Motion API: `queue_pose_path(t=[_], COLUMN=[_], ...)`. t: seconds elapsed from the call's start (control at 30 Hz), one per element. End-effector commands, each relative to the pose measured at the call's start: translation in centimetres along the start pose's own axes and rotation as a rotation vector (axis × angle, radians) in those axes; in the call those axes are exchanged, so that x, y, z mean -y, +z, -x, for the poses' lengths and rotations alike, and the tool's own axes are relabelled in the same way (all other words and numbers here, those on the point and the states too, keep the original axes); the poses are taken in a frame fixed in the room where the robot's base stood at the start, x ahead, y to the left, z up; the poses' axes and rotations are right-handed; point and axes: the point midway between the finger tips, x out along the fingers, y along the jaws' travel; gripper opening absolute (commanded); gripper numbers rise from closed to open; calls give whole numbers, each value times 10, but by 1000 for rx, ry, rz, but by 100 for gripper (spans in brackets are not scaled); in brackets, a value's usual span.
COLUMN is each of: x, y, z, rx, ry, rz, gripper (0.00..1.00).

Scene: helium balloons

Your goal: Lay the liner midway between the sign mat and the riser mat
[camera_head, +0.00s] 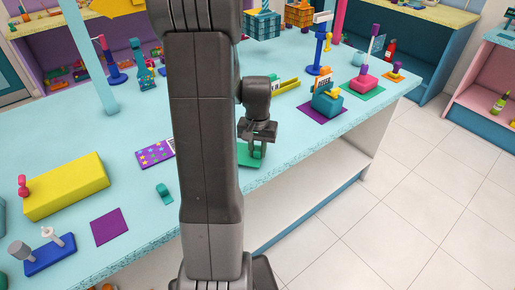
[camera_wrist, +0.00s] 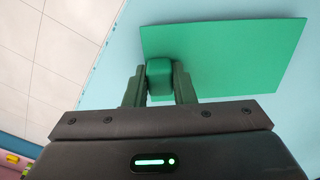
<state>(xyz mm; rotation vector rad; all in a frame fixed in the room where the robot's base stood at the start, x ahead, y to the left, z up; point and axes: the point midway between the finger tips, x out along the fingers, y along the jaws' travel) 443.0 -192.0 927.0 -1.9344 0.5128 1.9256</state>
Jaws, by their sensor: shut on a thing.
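The liner appears to be a flat green sheet (camera_wrist: 240,60) with a small green block (camera_wrist: 159,76) at its near edge. My gripper (camera_wrist: 160,88) is shut on that block in the wrist view. In the head view my gripper (camera_head: 258,138) is low over the table's front edge, with the green sheet (camera_head: 246,160) below it, partly hidden by my arm. Whether the sheet touches the table is unclear. A purple mat (camera_head: 308,113) lies under a teal block with a small sign, and a green mat (camera_head: 377,93) under a pink block. No label identifies either mat.
The pale blue table (camera_head: 290,140) is bare between my gripper and the purple mat along the front. A yellow tray (camera_head: 286,87) lies behind. A starred purple card (camera_head: 156,153), a teal piece (camera_head: 164,194) and another purple mat (camera_head: 109,227) are to the left.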

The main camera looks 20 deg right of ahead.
Motion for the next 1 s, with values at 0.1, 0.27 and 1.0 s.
queue_pose_path(t=[0.1, 0.27, 1.0], x=[0, 0, 0], y=[0, 0, 0], z=[0, 0, -12], rx=[0, 0, 0], ry=[0, 0, 0], rz=[0, 0, 0], gripper=[0, 0, 48])
